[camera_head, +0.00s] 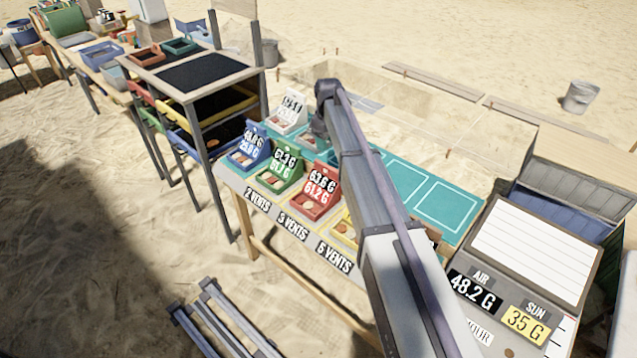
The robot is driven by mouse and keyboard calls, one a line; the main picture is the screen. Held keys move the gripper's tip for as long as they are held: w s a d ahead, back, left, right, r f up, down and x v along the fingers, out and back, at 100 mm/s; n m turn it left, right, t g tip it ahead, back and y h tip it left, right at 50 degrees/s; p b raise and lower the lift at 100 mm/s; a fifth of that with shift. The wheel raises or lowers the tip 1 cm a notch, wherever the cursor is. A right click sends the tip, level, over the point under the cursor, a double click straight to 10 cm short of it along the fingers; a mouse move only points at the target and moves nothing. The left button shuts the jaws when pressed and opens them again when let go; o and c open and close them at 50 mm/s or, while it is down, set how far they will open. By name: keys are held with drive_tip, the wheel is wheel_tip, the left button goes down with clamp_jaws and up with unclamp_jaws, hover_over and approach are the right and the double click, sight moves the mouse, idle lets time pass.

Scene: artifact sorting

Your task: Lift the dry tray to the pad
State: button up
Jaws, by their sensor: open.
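A row of small coloured trays with number cards stands on the table: blue (244,160), green (277,181), red (313,207) and a partly hidden yellow one (342,232). A white-carded tray (289,113) stands behind the blue one. I cannot tell which is the dry tray. A teal pad (400,181) with white outlined squares lies to the right of my arm. My arm crosses the table and bends down at its far end. My gripper (316,136) is small in view, open, low over the back of the table by the white-carded tray; its fingertips are not clear.
A rack with a black top (200,72) and coloured drawers stands to the left. A board with AIR and SUN labels (500,297) is at the right, with a grey open box (570,185) behind. My arm hides part of the table's middle.

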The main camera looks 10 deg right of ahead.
sight(327, 166)
wheel_tip(327, 166, down, 11)
drive_tip(key=b, duration=1.1)
drive_tip(key=shift+s, duration=0.15)
drive_tip(key=shift+r, duration=0.2)
clamp_jaws()
